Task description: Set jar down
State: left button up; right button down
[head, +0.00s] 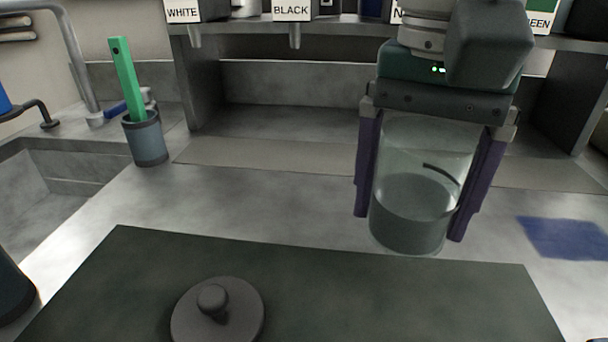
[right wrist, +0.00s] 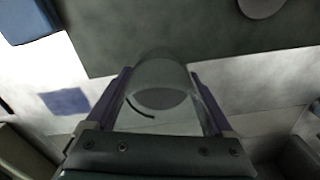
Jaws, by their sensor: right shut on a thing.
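A clear glass jar (head: 414,195) with a dark curved mark on its side is held upright between the purple fingers of my right gripper (head: 410,215). The jar also shows in the right wrist view (right wrist: 160,90), between the fingers of the right gripper (right wrist: 160,100). The lower part of the jar looks grey. Its base appears near the back edge of the dark mat (head: 330,285); I cannot tell whether it touches the counter. A dark round lid with a knob (head: 240,312) lies on the mat. My left gripper is not in view.
A blue square (head: 566,238) lies flat on the counter at the right. A grey cup (head: 147,140) with a green stick stands at the left beside the sink (head: 60,170). A shelf with labelled places, WHITE (head: 182,12) and BLACK (head: 291,10), spans the back. The counter's middle is clear.

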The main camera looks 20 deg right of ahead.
aim_at(393, 267)
jog(key=shift+f, duration=2.35)
jog(key=shift+b, duration=0.3)
jog(key=shift+f, duration=0.2)
grip_release()
